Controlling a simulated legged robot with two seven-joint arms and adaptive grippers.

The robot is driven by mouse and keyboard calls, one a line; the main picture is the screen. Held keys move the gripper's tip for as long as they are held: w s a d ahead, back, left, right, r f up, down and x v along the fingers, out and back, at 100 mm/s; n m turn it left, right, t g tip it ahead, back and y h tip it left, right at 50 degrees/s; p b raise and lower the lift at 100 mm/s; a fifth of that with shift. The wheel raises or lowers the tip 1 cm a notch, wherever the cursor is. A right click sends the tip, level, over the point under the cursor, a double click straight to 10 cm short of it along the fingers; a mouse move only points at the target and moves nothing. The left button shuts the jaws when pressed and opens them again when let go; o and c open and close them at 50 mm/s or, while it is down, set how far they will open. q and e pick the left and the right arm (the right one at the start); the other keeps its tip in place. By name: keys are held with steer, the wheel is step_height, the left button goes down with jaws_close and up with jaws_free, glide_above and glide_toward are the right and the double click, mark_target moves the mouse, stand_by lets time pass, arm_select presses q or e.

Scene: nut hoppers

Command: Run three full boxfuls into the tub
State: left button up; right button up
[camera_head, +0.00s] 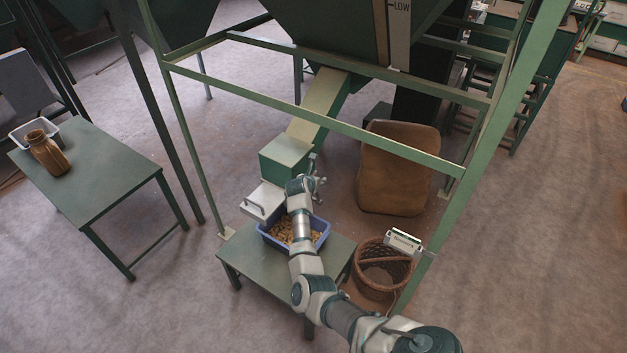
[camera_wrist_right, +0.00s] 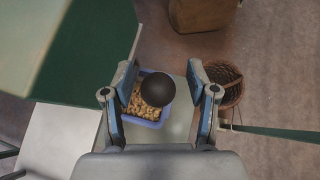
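A blue tub (camera_head: 322,238) stands on a low green table (camera_head: 245,257) under the hopper's chute (camera_head: 318,105). Light brown nuts (camera_head: 286,232) lie in it; the tub also shows in the right wrist view (camera_wrist_right: 150,123). A green box (camera_head: 286,157) sits at the chute's lower end, with a white handled plate (camera_head: 264,201) below it. My right gripper (camera_head: 306,182) is beside the box, above the tub. In the right wrist view its fingers (camera_wrist_right: 160,82) are apart, with a round black knob (camera_wrist_right: 158,89) between them; contact cannot be told. My left gripper is out of view.
Green frame posts and rails (camera_head: 300,108) surround the hopper (camera_head: 330,25). A wicker basket (camera_head: 382,268) with a small white device (camera_head: 404,241) stands right of the table, a brown sack (camera_head: 398,168) behind. A side table (camera_head: 95,180) holds a brown jar (camera_head: 48,153).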

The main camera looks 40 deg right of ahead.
steer(key=v, duration=1.2)
steer(key=shift+d+f, duration=0.1)
steer(key=shift+d, duration=0.05)
